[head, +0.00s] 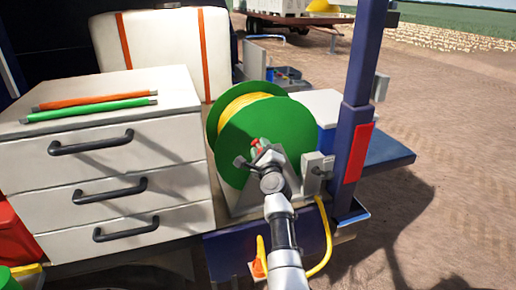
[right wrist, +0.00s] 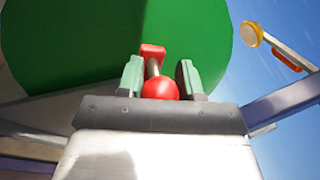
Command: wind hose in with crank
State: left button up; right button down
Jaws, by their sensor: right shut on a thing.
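The green hose reel (head: 285,118) stands on the vehicle's deck, with yellow hose (head: 238,106) wound on its drum. A length of yellow hose (head: 326,235) hangs down in a loop in front of the deck. My right gripper (head: 262,151) is at the near face of the reel, shut on the red crank handle (head: 254,143), which it partly hides. In the right wrist view the red crank knob (right wrist: 160,88) sits between the two green-grey fingertips, with the green reel disc (right wrist: 70,45) behind. My left gripper is not in view.
A white drawer cabinet (head: 125,150) stands left of the reel, with an orange and a green stick on top. A blue post (head: 358,100) with a red panel rises close on the right. Open dirt ground (head: 450,170) lies beyond it.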

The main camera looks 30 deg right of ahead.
jog(key=shift+d+r+m, duration=0.2)
jog(key=shift+d+m, duration=0.05)
jog(key=shift+m, duration=0.05)
jog(key=c, duration=0.8)
grip_release()
jog(key=shift+o, duration=0.2)
jog(key=shift+s+f, duration=0.1)
jog(key=shift+s+a+p, duration=0.15)
jog(key=shift+s+p, duration=0.1)
jog(key=shift+p, duration=0.05)
jog(key=p+v, duration=0.2)
jog(key=v, duration=0.8)
